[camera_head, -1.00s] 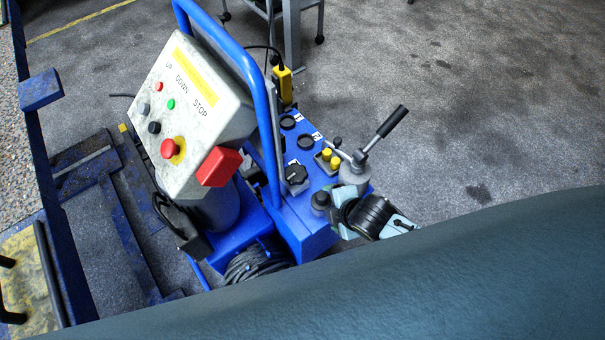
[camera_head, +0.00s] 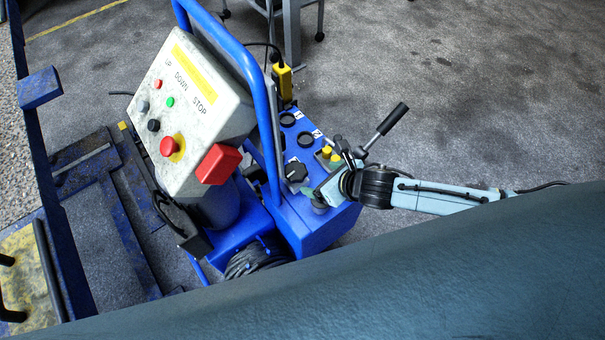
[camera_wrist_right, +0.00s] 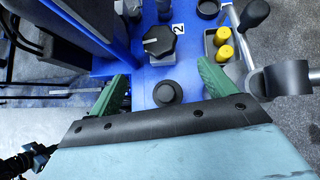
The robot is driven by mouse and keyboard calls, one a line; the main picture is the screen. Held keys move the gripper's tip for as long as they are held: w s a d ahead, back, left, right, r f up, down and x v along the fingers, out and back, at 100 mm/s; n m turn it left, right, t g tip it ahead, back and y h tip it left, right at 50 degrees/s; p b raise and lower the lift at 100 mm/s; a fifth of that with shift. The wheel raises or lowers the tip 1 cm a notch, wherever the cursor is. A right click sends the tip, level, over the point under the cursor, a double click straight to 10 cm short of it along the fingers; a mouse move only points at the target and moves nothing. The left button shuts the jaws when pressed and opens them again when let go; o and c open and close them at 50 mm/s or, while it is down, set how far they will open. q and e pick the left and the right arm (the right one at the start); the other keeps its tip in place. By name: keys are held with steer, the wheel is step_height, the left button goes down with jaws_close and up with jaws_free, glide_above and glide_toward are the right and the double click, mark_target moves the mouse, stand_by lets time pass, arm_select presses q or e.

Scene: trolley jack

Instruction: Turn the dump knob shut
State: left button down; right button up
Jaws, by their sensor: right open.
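A blue jack unit (camera_head: 307,238) carries two black knobs. A lobed black knob with a white mark (camera_head: 296,172) shows in the head view and at the top of the right wrist view (camera_wrist_right: 160,42). A smaller round black knob (camera_wrist_right: 167,93) stands nearer the gripper; I cannot tell which is the dump knob. My right gripper (camera_head: 317,193) is open over the near end of the panel. In the right wrist view its green fingers (camera_wrist_right: 163,82) are apart, one on each side of the round knob, and neither visibly touches it. My left gripper is not in view.
Yellow buttons (camera_wrist_right: 223,44) and a pump lever with a black grip (camera_head: 392,118) are close to the right gripper. A blue handle frame (camera_head: 268,110) and a control box with a red stop button (camera_head: 171,147) rise on the left. Open floor (camera_head: 490,100) lies right.

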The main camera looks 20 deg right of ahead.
mark_target(299, 175)
steer(key=b+x, duration=0.2)
steer(key=x, duration=0.7)
steer(key=shift+a+f+b, duration=0.1)
steer(key=shift+f+b, duration=0.05)
steer(key=shift+b, duration=0.2)
steer(key=shift+w+a+f, duration=0.15)
steer(key=shift+w+f, duration=0.15)
steer(key=shift+w, duration=0.15)
steer(key=c, duration=1)
steer(key=shift+o, duration=0.2)
steer(key=shift+a+m+h+p, duration=0.15)
steer(key=shift+m+h+p, duration=0.15)
steer(key=shift+m+p, duration=0.3)
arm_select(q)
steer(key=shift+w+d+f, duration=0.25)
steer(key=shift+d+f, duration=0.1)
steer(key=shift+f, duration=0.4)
arm_select(e)
steer(key=shift+t, duration=0.3)
